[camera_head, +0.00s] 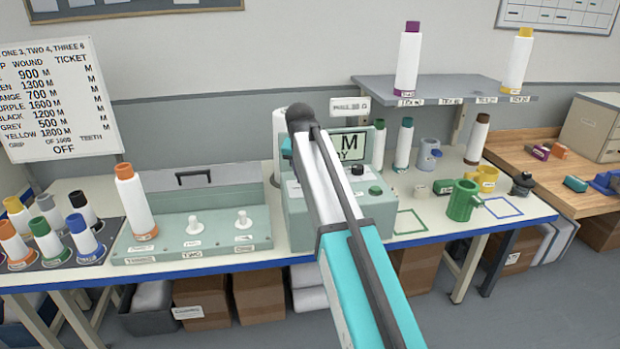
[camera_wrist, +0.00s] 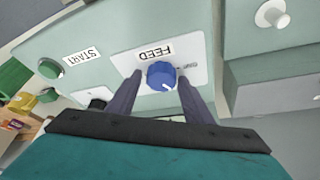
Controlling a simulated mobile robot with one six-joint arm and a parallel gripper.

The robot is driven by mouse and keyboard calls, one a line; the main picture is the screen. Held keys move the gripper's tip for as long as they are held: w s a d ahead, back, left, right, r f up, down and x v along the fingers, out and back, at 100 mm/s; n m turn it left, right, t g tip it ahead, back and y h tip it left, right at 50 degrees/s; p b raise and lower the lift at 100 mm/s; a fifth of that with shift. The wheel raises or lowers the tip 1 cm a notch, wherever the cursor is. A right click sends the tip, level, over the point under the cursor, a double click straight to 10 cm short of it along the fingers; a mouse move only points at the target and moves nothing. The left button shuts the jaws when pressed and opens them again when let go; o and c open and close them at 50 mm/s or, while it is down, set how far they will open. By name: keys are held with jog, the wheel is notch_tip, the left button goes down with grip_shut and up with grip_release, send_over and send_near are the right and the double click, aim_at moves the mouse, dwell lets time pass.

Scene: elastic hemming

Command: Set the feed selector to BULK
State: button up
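The feed selector (camera_wrist: 161,75) is a round blue knob on a white plate marked FEED, seen upside down in the wrist view. Its white pointer mark faces the lower right of that picture. A small label beside the knob, on the right, is too blurred to read. My gripper (camera_wrist: 160,77) is open, with one dark finger on each side of the knob and small gaps seeming to show. In the head view my arm hides the selector and gripper. The pale green machine (camera_head: 378,213) carrying the panel stands on the table there.
A green START button (camera_wrist: 49,68) and a black knob (camera_wrist: 97,104) are near the selector. A green mug (camera_head: 462,201) stands to the right. Thread cones (camera_head: 131,200) stand on the table's left.

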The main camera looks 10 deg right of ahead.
jog(key=shift+o, duration=0.6)
jog(key=shift+a, duration=0.1)
jog(key=shift+s+r, duration=0.1)
jog(key=shift+r, duration=0.05)
jog(key=b+v, duration=0.2)
jog(key=v, duration=1.1)
jog(key=shift+r, duration=0.2)
jog(key=shift+s, duration=0.1)
